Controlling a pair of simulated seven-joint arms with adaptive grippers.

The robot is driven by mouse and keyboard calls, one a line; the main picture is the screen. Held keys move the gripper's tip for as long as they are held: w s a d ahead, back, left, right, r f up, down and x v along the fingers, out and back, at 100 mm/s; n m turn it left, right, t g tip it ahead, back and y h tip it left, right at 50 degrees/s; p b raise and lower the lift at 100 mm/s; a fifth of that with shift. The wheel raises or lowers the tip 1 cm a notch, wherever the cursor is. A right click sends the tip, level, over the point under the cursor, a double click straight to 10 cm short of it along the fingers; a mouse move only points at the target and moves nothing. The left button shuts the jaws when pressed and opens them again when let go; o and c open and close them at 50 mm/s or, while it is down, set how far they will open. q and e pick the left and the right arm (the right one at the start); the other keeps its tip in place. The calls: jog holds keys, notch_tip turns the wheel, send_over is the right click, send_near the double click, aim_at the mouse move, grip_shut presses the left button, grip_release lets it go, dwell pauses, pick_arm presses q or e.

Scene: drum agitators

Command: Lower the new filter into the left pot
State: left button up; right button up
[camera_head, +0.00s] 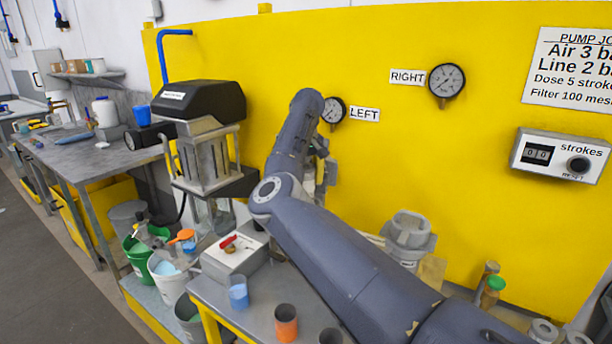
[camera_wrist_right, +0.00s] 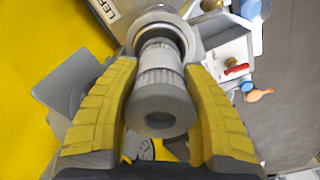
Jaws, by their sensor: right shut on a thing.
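My right gripper (camera_wrist_right: 160,68) is shut on the filter (camera_wrist_right: 158,78), a pale ribbed cylinder with a grey end ring and a dark centre hole. The filter's far end lines up with the round grey mouth of the left pot (camera_wrist_right: 188,32) and overlaps it in the right wrist view; I cannot tell how deep it sits. A LEFT label (camera_wrist_right: 109,9) shows beside the pot. In the head view my right gripper (camera_head: 328,165) is partly hidden behind my arm, which covers most of the left pot and the filter. My left gripper is not in view.
A grey pot (camera_head: 408,238) stands right of my arm by the yellow wall. A box with a red handle (camera_head: 235,252) and several cups, including an orange one (camera_head: 286,322), stand on the metal bench. A black-topped machine (camera_head: 205,100) stands left of my arm.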

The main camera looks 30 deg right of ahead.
jog(key=shift+f, duration=3.65)
